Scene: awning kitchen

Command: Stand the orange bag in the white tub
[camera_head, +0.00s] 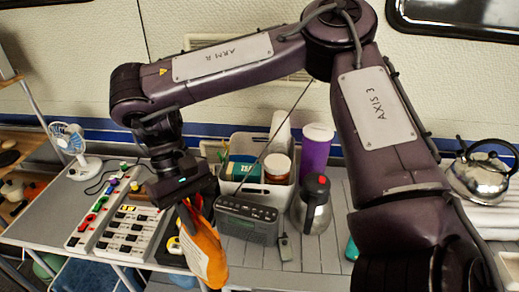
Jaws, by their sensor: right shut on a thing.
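The orange bag (205,252) hangs below my right gripper (187,203), which is shut on its upper end. The bag is tilted, with its lower end toward the bottom of the picture, near the table's front edge. The white tub (283,191) stands farther back, to the right of the gripper. My left gripper is not in view.
A dark radio (246,225) with a raised antenna stands in front of the tub. A steel flask (311,208) and a purple container (316,152) stand right of it. A power-strip-like board (125,232), fan (73,145) and kettle (482,172) are also there.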

